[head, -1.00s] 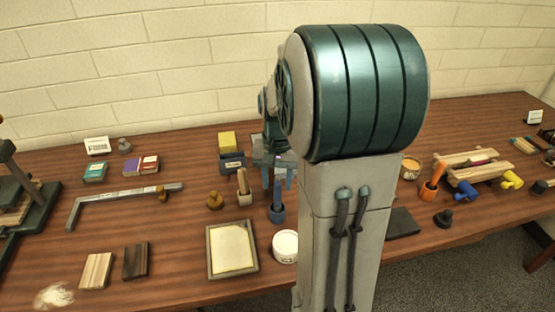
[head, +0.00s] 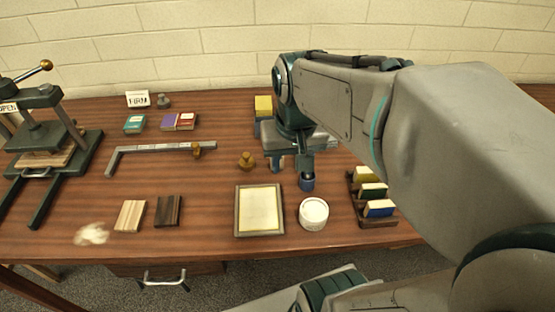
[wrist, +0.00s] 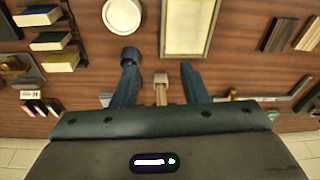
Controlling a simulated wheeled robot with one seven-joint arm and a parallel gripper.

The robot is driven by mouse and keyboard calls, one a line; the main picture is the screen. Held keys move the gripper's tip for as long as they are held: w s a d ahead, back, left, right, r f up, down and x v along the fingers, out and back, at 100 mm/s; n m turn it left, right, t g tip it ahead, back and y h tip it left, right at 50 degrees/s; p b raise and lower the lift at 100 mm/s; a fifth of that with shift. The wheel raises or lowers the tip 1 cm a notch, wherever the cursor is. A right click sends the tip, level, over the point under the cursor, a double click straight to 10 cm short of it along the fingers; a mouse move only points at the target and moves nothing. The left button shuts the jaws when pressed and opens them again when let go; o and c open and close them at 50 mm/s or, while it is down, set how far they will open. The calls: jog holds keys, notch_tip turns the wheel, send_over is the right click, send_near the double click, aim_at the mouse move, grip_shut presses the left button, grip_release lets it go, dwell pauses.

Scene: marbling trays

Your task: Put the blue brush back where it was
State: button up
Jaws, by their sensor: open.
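My gripper (head: 291,168) is open above the table, left of the raised arm. In the wrist view its two blue-grey fingers (wrist: 158,68) are spread, with a beige brush pot (wrist: 161,90) showing between them. A blue pot (head: 307,184) stands below the right finger in the head view. In the wrist view the blue pot (wrist: 130,55) shows at the left finger's tip; I cannot tell if they touch. The blue brush cannot be told apart from the finger now; earlier it stood in the blue pot.
A framed tray (head: 237,213) and a round white tub (head: 313,214) stand in front of the pots. A rack (head: 378,222) of coloured blocks is at right. A press (head: 45,165) stands far left.

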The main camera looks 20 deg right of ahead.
jog(key=s, duration=0.1)
jog(key=s+a+f+n, duration=0.1)
jog(key=s+a+f+n+t, duration=0.1)
jog(key=s, duration=0.1)
jog(key=shift+a, duration=0.25)
